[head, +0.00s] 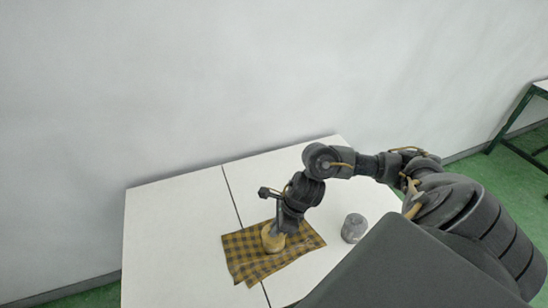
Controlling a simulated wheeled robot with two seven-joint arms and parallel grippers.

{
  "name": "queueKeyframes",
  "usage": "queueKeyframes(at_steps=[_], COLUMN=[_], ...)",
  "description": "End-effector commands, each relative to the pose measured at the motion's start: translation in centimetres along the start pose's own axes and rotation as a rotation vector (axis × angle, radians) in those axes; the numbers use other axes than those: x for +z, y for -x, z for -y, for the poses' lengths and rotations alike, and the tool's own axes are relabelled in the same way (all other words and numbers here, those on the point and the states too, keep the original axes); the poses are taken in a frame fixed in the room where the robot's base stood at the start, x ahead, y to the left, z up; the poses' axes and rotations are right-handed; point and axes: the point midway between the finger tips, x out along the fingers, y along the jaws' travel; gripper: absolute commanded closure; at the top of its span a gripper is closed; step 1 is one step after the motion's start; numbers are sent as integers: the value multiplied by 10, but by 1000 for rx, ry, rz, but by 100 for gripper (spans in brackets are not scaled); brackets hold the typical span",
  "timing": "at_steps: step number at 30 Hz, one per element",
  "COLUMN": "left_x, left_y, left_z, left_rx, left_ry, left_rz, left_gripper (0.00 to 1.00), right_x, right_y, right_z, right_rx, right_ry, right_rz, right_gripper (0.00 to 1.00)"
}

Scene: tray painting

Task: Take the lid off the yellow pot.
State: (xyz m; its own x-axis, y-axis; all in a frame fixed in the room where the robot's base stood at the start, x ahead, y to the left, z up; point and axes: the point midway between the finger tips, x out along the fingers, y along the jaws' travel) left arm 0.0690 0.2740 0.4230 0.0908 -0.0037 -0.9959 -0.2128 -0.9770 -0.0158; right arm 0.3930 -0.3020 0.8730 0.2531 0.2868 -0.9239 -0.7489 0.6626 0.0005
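A yellowish pot (271,243) stands on a yellow-and-black checked cloth (246,262) on the white table. My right gripper (278,230) points down at the top of the pot, and its fingers overlap the pot's upper part. The fingertips are small and dark here, so I cannot tell whether they are shut on the lid or only around it. A separate lid cannot be made out, as the gripper covers the pot's top. My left gripper is not in view.
A grey pot (354,228) stands on the white table (170,235) to the right of the cloth, close under my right arm. The table's left half is bare. A seam runs across the table. A wall stands behind, and another green-framed table (539,91) is at the far right.

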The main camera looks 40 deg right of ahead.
Motion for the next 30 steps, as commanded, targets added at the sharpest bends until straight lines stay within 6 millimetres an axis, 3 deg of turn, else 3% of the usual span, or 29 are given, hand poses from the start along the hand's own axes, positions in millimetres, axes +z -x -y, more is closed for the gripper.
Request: queueKeyframes(at_steps=[17,22,30], left_x=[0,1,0], left_y=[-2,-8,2], left_z=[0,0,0], left_rx=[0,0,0], left_ry=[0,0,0], left_rz=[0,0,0], left_gripper=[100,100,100], right_x=[4,13,13], right_y=[8,28,75], right_z=[1,2,-30], right_rx=[-2,-6,-2], right_ry=[3,6,6], right_rz=[4,5,2], right_gripper=[100,100,100])
